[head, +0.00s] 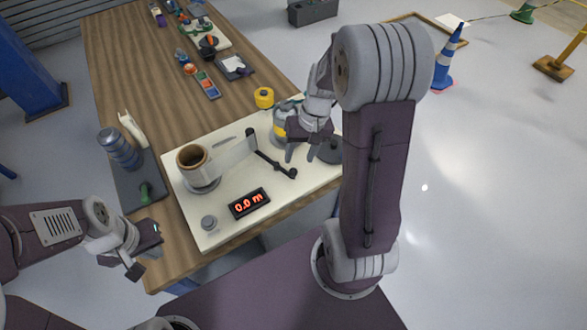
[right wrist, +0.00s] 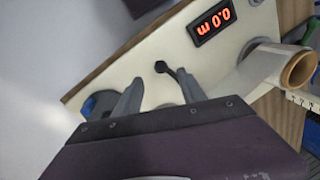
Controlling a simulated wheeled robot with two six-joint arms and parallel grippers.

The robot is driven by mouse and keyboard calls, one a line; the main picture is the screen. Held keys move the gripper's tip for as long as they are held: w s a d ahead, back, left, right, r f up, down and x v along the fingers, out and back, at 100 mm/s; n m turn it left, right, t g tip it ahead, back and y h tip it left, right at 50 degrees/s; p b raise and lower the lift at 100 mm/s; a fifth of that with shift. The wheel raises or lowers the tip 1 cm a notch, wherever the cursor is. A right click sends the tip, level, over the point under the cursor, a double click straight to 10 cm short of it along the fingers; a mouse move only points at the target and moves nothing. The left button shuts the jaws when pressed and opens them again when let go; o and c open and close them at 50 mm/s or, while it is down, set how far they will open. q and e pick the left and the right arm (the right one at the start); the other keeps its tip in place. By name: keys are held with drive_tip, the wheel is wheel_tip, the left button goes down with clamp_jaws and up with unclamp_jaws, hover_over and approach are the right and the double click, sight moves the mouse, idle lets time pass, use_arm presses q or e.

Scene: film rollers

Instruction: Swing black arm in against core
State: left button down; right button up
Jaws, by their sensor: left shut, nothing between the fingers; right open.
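The brown core (head: 192,158) stands upright on the left of the white board, with a pale film strip (head: 232,154) running from it towards a black post. It also shows at the right of the right wrist view (right wrist: 299,68). The black arm (head: 272,164) slants from near the post to a knobbed end, apart from the core. My right gripper (head: 301,154) is open above the board, near that end. In the right wrist view, the arm's end (right wrist: 161,67) appears between the fingertips; contact cannot be told. My left gripper (head: 147,252) is shut and empty, left of the board.
A red display (head: 249,203) reading 0.0 m and a grey knob (head: 209,222) sit at the board's front. A grey and yellow roll (head: 281,129) stands behind my right gripper. A dark tray (head: 126,184) with a blue-grey cylinder (head: 119,148) lies left of the board.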

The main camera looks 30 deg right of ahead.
sight(294, 169)
drive_tip(key=f, duration=0.3)
drive_tip(key=a+f+b, duration=0.1)
drive_tip(key=f, duration=0.2)
drive_tip(key=w+f, duration=0.1)
drive_tip(key=f, duration=0.2)
drive_tip(key=shift+a, duration=0.35)
drive_tip(key=shift+f, duration=0.1)
drive_tip(key=shift+c, duration=0.3)
clamp_jaws()
idle(0.4)
